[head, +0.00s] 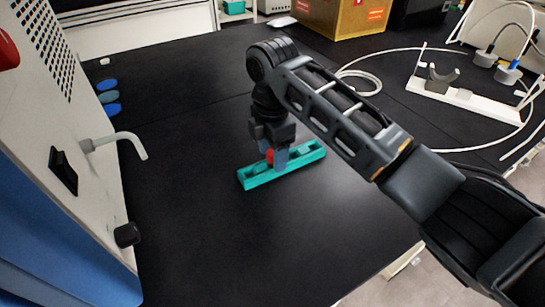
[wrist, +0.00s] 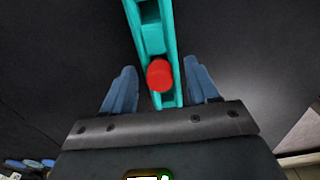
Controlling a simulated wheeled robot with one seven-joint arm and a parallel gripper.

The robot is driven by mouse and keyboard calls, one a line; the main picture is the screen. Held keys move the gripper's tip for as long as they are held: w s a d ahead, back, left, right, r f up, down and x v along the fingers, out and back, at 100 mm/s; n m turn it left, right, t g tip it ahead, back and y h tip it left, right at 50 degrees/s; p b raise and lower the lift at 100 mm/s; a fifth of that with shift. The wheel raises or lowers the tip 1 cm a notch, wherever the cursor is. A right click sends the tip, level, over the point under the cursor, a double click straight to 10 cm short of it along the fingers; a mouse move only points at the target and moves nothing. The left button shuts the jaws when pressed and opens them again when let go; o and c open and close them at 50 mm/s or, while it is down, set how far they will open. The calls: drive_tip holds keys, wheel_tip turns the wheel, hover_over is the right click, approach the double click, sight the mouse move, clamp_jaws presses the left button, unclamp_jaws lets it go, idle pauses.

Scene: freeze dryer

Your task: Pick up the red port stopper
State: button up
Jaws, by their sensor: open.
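The red port stopper (head: 269,156) sits in a teal rack (head: 256,179) on the black bench, in the middle of the head view. In the wrist view the stopper (wrist: 159,75) shows as a round red top in the teal rack (wrist: 168,20). My gripper (head: 273,160) is pointing down at the rack. In the wrist view its two blue fingers (wrist: 161,88) are apart, one on each side of the stopper and rack, with gaps between. The lower part of the stopper is hidden. I cannot tell how far down the fingertips reach.
A white and blue machine (head: 90,160) with a bent grey spout (head: 128,142) stands on the left. A white stand (head: 460,98) and looped white tubing (head: 362,78) lie at the right back. A cardboard box (head: 345,15) is at the back. The bench around the rack is clear.

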drive_tip(key=shift+f, duration=0.15)
clamp_jaws()
idle(0.4)
